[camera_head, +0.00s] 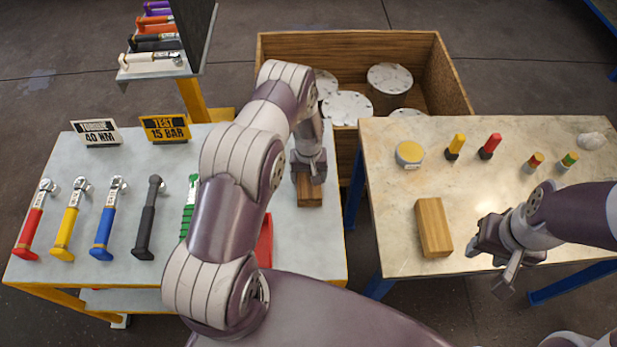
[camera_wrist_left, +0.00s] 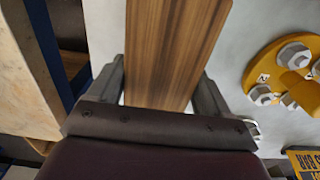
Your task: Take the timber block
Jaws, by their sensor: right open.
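A brown timber block (camera_head: 309,193) is on the grey table, under my left gripper (camera_head: 310,178). In the left wrist view the timber block (camera_wrist_left: 172,50) runs between the two fingers of my left gripper (camera_wrist_left: 162,80), whose tips meet its two long sides. The gripper is shut on it. I cannot tell whether the block's underside touches the table. A second, lighter wooden block (camera_head: 433,228) lies on the beige table to the right. My right gripper (camera_head: 490,262) is open and empty, just right of that block near the table's front edge.
Torque wrenches (camera_head: 109,215) lie on the left of the grey table (camera_head: 120,165). A yellow flange with nuts (camera_wrist_left: 285,75) is beside the held block. A wooden crate (camera_head: 445,75) with white discs stands behind. The beige table (camera_head: 400,185) carries several small coloured pieces and a yellow-topped tin (camera_head: 409,154).

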